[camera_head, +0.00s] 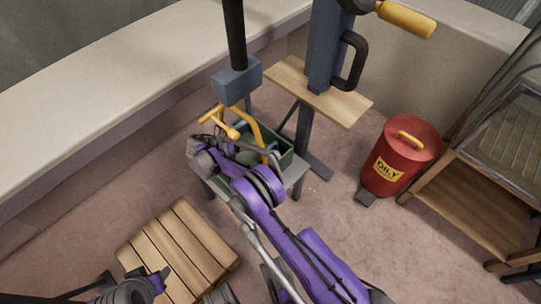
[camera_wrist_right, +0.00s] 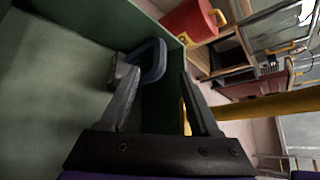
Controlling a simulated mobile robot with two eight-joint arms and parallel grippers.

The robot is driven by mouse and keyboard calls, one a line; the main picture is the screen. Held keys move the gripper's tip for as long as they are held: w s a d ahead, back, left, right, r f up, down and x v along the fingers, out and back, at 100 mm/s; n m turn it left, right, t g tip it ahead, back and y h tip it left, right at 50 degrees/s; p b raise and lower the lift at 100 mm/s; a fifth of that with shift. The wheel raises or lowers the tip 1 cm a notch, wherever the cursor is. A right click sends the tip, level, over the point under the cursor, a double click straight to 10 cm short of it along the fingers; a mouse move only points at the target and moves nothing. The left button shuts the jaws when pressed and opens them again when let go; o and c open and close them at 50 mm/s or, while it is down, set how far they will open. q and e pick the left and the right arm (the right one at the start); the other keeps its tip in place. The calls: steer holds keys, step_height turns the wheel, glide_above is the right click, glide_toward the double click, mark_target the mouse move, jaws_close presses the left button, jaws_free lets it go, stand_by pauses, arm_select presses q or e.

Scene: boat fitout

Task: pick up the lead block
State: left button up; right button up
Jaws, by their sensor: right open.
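My right gripper (camera_wrist_right: 155,75) is open inside a green box (camera_wrist_right: 60,55), its two dark fingers spread apart. A blue-grey loop handle (camera_wrist_right: 153,62) shows between and just beyond the fingertips, apparently not gripped. I cannot tell whether it belongs to the lead block; no block body is clearly visible. In the head view, the green box (camera_head: 284,158) stands on a small grey table (camera_head: 296,174), and my purple right arm covers much of it. Part of my left arm's end shows at the bottom left, but its jaws are unclear.
A column with a yellow crank (camera_head: 226,123) stands close behind the box. Beside it are a post with a wooden shelf (camera_head: 335,100), a red oily-waste can (camera_head: 400,155) and a wooden cabinet (camera_head: 470,205). A slatted wooden pallet (camera_head: 180,245) lies at the lower left.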

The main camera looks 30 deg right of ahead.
steer(key=x, duration=0.5)
steer(key=shift+w+d+r, duration=0.1)
steer(key=shift+w+d, duration=0.15)
jaws_close()
